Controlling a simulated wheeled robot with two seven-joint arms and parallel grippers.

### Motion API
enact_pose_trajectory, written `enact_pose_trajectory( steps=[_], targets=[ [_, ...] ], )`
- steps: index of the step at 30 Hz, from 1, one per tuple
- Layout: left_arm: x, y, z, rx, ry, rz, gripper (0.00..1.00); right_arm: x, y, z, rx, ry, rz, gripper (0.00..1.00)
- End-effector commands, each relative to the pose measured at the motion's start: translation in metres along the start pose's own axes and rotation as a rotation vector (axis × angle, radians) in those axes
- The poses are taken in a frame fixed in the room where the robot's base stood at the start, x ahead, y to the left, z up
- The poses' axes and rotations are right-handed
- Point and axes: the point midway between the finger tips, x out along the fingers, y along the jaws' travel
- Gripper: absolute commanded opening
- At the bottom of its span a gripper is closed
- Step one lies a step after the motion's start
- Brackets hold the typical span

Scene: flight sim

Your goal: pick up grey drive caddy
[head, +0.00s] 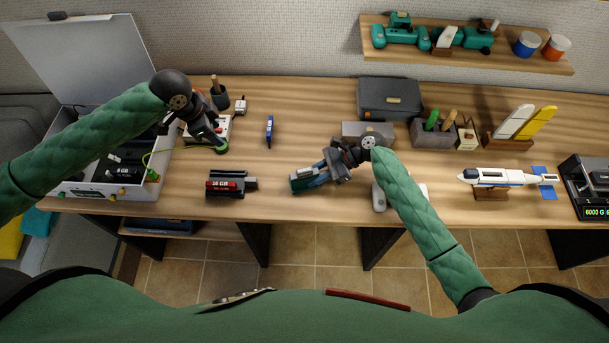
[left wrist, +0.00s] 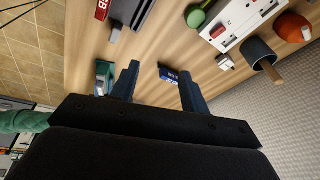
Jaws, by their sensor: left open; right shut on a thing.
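A dark grey block with a red "GB" label (head: 231,184), possibly the grey drive caddy, lies near the table's front edge; its dark grey part (left wrist: 147,12) shows at the top of the left wrist view. My left gripper (head: 219,137) is open, above the table behind the block, apart from it. In the left wrist view its two dark fingers (left wrist: 158,88) are spread with nothing held between them. My right gripper (head: 318,175) is shut on a teal object (head: 301,183), right of the block; the fingers partly hide it.
A blue stick-like item (head: 269,131) lies behind. A white panel with knobs (left wrist: 240,22) and a green round piece (head: 221,149) are near my left gripper. An open case (head: 100,192) stands left. A grey box (head: 358,129) and rocket model (head: 495,178) are right.

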Motion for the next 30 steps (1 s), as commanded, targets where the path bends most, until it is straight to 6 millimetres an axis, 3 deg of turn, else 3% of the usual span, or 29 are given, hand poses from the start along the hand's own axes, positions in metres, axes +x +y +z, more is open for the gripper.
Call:
enact_pose_trajectory(
  steps=[9,18,24,30],
  targets=[
    [0.023,0.052,-0.068,0.026,0.053,0.055,0.45,0.0,0.0,-0.001,0.001,0.0,0.0,0.14],
    [0.031,0.097,-0.124,0.032,0.101,0.097,0.45,0.0,0.0,-0.001,0.001,0.0,0.0,0.14],
    [0.031,0.118,-0.149,0.029,0.123,0.116,0.45,0.0,0.0,-0.001,0.001,0.001,0.0,0.14],
    [0.032,0.126,-0.159,0.026,0.131,0.123,0.45,0.0,0.0,-0.001,0.001,0.001,0.0,0.14]
  ],
)
